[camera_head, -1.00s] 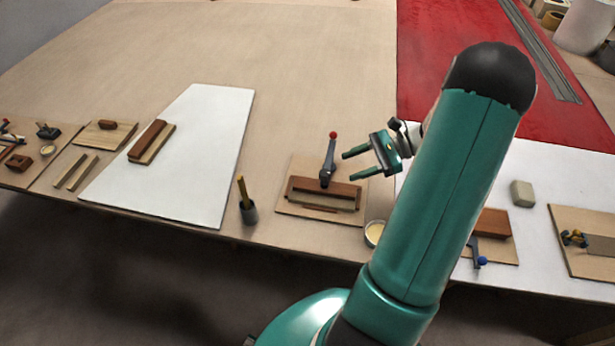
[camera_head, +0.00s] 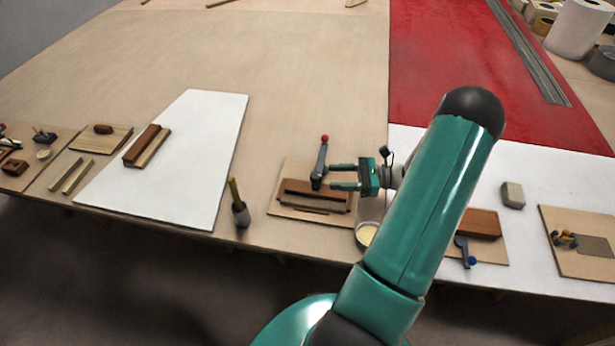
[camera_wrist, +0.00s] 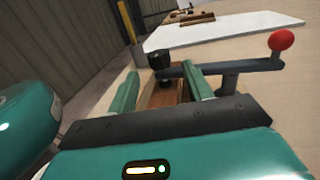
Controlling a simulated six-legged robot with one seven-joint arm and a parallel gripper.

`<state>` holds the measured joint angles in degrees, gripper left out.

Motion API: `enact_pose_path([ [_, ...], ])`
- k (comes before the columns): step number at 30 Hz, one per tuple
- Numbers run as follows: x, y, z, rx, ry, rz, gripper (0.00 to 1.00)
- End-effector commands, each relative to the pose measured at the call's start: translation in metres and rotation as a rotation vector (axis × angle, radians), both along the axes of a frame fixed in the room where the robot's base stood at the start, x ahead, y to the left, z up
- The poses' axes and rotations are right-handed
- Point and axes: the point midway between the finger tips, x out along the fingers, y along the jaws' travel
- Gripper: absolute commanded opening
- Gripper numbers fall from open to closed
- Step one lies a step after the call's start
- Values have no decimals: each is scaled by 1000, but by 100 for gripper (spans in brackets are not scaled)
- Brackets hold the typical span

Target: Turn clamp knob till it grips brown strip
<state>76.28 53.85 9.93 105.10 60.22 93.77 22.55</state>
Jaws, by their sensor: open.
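A grey clamp (camera_head: 318,169) with a red ball on its raised end stands at the back edge of a small wooden board (camera_head: 285,212). The brown strip (camera_head: 335,194) lies along that board at the clamp's foot. In the wrist view the clamp's arm (camera_wrist: 232,66) runs from a black knob (camera_wrist: 160,60) to the red ball (camera_wrist: 281,40). My gripper (camera_head: 332,177) is open and empty, pointing left over the board. In the wrist view its fingers (camera_wrist: 163,80) lie either side of the line to the black knob; I cannot tell if they touch anything.
A cup with a yellow handle (camera_head: 239,212) stands left of the board, and a bowl (camera_head: 367,233) at its right front. Another clamp with a blue knob (camera_head: 472,260) stands to the right by a brown block (camera_head: 478,223). The table behind the board is clear.

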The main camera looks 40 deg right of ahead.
Motion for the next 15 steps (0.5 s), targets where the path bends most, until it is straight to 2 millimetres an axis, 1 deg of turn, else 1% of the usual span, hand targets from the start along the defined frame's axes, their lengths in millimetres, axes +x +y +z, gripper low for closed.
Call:
enact_pose_path([
  [1, 7, 8, 0, 1, 1, 2, 50],
  [9, 41, 48, 0, -1, 1, 4, 50],
  [12, 49, 58, 0, 0, 0, 6, 50],
  [15, 55, 64, 0, -1, 2, 4, 50],
])
